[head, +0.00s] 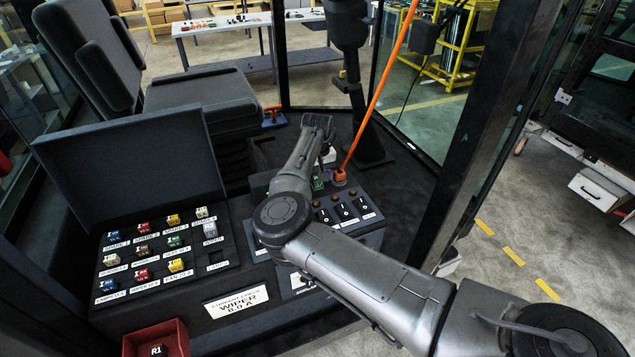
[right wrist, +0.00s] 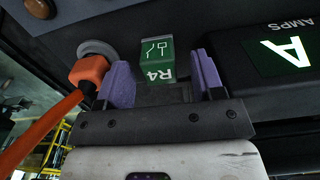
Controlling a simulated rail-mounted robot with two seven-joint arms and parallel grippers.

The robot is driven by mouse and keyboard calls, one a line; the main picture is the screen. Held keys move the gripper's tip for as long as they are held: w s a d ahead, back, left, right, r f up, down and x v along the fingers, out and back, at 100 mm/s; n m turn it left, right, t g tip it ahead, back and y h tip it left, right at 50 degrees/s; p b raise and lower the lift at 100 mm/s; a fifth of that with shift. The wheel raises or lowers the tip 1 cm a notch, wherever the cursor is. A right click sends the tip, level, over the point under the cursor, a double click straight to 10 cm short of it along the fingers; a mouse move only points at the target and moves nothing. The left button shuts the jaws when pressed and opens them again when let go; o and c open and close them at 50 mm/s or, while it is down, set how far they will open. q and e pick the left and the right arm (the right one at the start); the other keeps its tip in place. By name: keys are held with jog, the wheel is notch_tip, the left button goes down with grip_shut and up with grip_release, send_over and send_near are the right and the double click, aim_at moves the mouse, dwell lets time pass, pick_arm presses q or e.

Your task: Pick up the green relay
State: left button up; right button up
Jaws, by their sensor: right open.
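A green relay (right wrist: 156,58) with a white symbol and the label R4 shows in the right wrist view. In the head view a small green block (head: 317,183), apparently this relay, sits on the dark console below my right gripper (head: 326,160). In the right wrist view the two purple fingers of my right gripper (right wrist: 163,82) are apart, with the relay between and just beyond their tips. I see no contact. Another green relay (head: 174,242) sits in the fuse box. My left gripper is not in view.
An orange fitting with a lever (right wrist: 90,70) stands close beside the left finger. A black housing marked A (right wrist: 285,55) is close on the right. The open fuse box (head: 235,262) holds several coloured relays. A red bin (head: 183,335) holds a block labelled R1.

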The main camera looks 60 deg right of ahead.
jog(key=shift+c, duration=0.3)
jog(key=c, duration=0.9)
jog(key=shift+c, duration=0.2)
jog(key=shift+r, duration=0.45)
notch_tip(320, 180, up, 4)
jog(key=shift+s+d+f, duration=0.1)
jog(key=shift+s+f, duration=0.05)
jog(key=shift+f, duration=0.05)
jog(key=s+d+r, duration=0.2)
jog(key=s+r, duration=0.4)
jog(key=s, duration=0.5)
jog(key=shift+r+b, duration=0.3)
jog(key=shift+b, duration=0.05)
